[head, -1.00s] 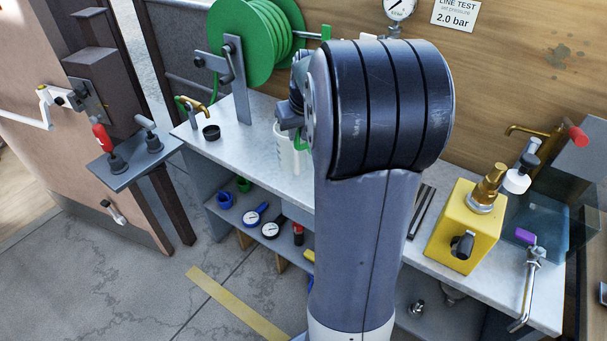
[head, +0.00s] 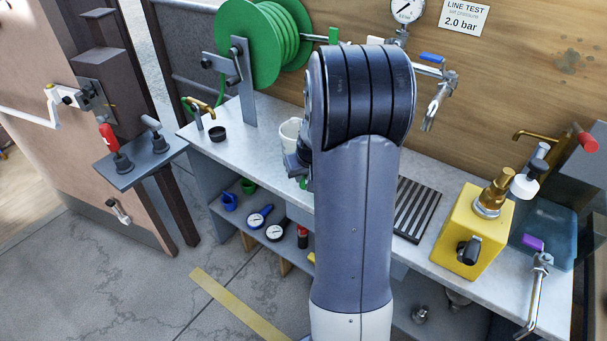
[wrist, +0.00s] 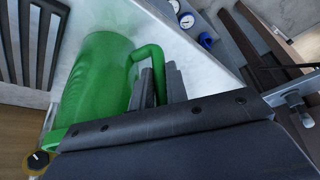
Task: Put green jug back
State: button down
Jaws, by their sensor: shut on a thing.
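The green jug (wrist: 98,82) fills the left middle of the wrist view, with its handle (wrist: 150,52) towards my gripper. My gripper (wrist: 160,86) is shut on the handle, with its grey fingers at the handle's loop. In the head view my arm hides nearly all of the jug and the fingers. A small green patch (head: 303,183) shows beside my wrist there. I cannot tell whether the jug touches the bench or hangs above it.
A tap (head: 436,98) hangs over the bench. Gauges (head: 276,232) lie on the lower shelf.

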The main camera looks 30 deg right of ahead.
jog(key=shift+f, duration=0.15)
jog(key=c, duration=1.4)
grip_release()
jog(key=v, duration=1.2)
jog(key=shift+w, duration=0.1)
